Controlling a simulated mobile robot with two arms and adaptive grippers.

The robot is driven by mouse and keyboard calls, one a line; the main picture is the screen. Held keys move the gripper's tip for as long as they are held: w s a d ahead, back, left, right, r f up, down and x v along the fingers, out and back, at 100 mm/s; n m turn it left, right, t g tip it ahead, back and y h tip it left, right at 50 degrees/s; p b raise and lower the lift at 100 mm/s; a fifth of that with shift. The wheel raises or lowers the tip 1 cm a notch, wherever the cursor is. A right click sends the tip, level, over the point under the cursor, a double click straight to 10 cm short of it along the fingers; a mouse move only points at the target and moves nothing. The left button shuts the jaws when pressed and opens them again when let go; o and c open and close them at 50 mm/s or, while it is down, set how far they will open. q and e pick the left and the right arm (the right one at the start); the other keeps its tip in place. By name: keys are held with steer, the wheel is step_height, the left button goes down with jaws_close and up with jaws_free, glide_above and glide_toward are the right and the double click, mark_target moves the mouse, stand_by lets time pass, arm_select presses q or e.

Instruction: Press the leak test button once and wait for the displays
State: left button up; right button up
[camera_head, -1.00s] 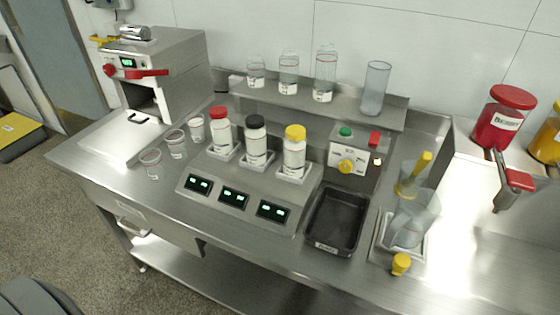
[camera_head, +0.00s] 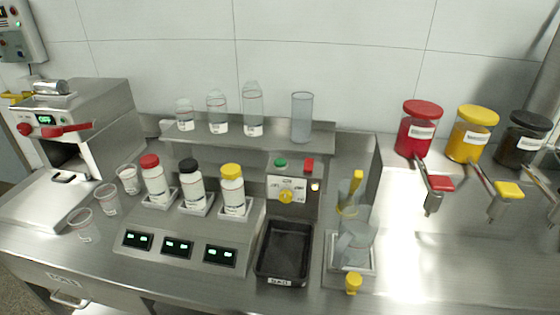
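A small control box (camera_head: 293,189) stands below the shelf at the middle of the bench. Three dark displays with green digits, left (camera_head: 138,240), middle (camera_head: 177,247) and right (camera_head: 220,255), sit on the sloped front of a scale unit. White bottles with red (camera_head: 154,181), black (camera_head: 193,188) and yellow (camera_head: 232,191) caps stand on its pads. Neither gripper is in view.
A black tray (camera_head: 283,279) lies in front of the control box. A clear pitcher (camera_head: 355,244) and small yellow cap (camera_head: 353,283) are to its right. Glass bottles and a tall cylinder (camera_head: 302,117) stand on the shelf.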

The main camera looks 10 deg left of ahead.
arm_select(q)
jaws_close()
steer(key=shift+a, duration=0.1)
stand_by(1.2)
